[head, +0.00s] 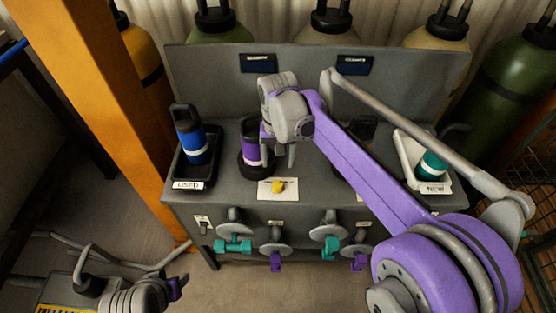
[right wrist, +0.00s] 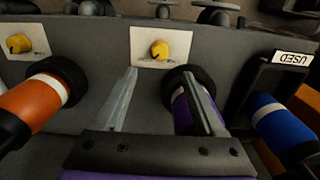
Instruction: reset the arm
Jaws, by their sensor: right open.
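My right gripper (head: 279,160) is open above the front of the grey bench, just right of the purple bottle (head: 250,150). In the right wrist view its fingers (right wrist: 159,75) are spread. The purple bottle (right wrist: 183,112) stands in a round black holder, partly behind the right-hand finger; I cannot tell whether they touch. My right arm is stretched across the bench and hides part of it. A grey and purple part of my left arm shows at the bottom left of the head view; its fingers cannot be made out.
A blue bottle (head: 194,146) stands in the black tray marked USED (head: 187,184). A teal-banded bottle (head: 432,163) is in the white tray at right. An orange bottle (right wrist: 30,105) shows in the right wrist view. Yellow knob (head: 278,186), valves below; gas cylinders behind; orange post (head: 113,110) at left.

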